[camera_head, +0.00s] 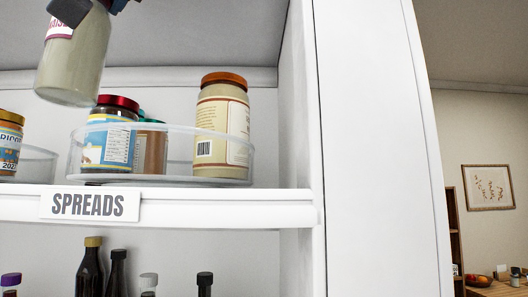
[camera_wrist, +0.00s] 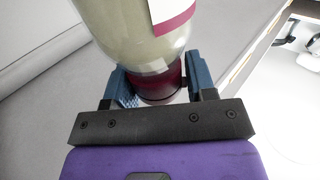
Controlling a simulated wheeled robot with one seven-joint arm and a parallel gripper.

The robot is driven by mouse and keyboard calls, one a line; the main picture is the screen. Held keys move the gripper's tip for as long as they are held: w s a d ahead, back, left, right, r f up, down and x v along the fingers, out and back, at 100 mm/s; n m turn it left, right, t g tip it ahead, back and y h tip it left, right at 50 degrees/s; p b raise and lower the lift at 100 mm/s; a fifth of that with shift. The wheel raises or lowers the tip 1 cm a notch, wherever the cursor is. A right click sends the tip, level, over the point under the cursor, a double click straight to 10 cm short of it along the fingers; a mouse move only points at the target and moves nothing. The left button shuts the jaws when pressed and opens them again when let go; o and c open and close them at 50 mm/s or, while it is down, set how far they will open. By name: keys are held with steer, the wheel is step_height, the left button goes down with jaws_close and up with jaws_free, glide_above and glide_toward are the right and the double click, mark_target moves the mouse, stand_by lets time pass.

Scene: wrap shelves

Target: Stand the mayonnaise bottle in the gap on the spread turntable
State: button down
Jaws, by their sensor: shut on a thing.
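The mayonnaise bottle (camera_head: 72,62), pale green-grey with a pink and white label, hangs at the upper left in the head view. My gripper (camera_wrist: 160,88) is shut on its dark red cap end; the bottle (camera_wrist: 135,30) fills the top of the wrist view. In the head view the gripper is mostly cut off by the top edge. The clear-walled spread turntable (camera_head: 180,180) stands on the shelf, lower and to the right of the bottle. An empty stretch shows on it between a brown jar (camera_head: 150,150) and a tall cream jar (camera_head: 222,125).
A blue-labelled jar (camera_head: 110,135) with a red lid stands at the turntable's left. Another clear holder (camera_head: 40,160) with a jar (camera_head: 9,140) is further left. The shelf edge bears a SPREADS sign (camera_head: 90,205). A white cabinet side (camera_head: 370,150) bounds the right. Dark bottles (camera_head: 90,270) stand below.

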steer(key=w+d, duration=0.6)
steer(key=w, duration=0.3)
step_height(320, 180, down, 7)
steer(key=shift+s+d, duration=0.2)
steer(key=shift+d, duration=0.05)
steer(key=shift+c, duration=2.3)
jaws_free()
steer(key=shift+f, duration=0.1)
steer(key=v, duration=1.2)
